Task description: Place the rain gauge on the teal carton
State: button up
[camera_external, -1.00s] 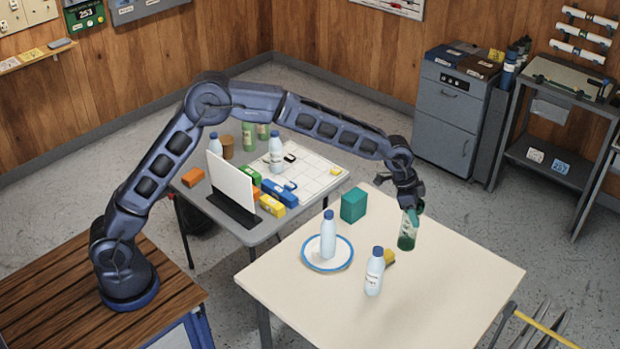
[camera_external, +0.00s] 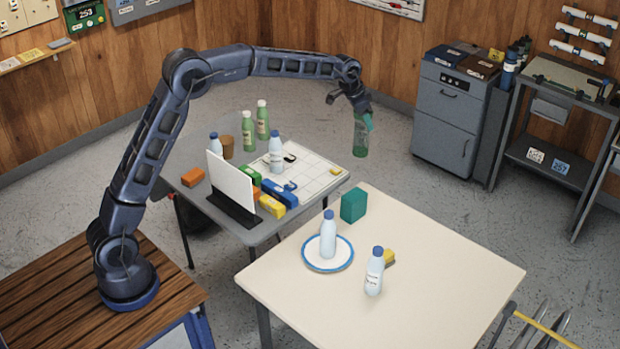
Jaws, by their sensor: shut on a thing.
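My gripper (camera_external: 361,118) is shut on a green see-through vessel (camera_external: 361,142), high in the air beyond the far edge of the cream table. The vessel hangs about upright, its top hidden by the fingers. It is the only thing that could be the rain gauge, but its details are too small to be sure. The teal carton (camera_external: 353,205) is a small box at the far left corner of the cream table (camera_external: 440,270). Its top looks bare. The vessel is above and behind the carton in the picture, clear of it.
A white bottle (camera_external: 328,238) stands on a blue-rimmed plate (camera_external: 328,265). Another white bottle (camera_external: 374,272) stands beside a yellow sponge-like block (camera_external: 389,257). The grey table (camera_external: 228,228) holds a white upright panel (camera_external: 231,186), green bottles (camera_external: 249,135) and coloured boxes. The cream table's right side is clear.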

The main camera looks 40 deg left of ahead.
notch_tip(320, 180, down, 20)
jog(key=a, duration=0.1)
jog(key=shift+w+a+r, duration=0.15)
jog(key=shift+r, duration=0.05)
dwell(0.5)
jog(key=shift+f, duration=0.15)
jog(key=o, duration=1.2)
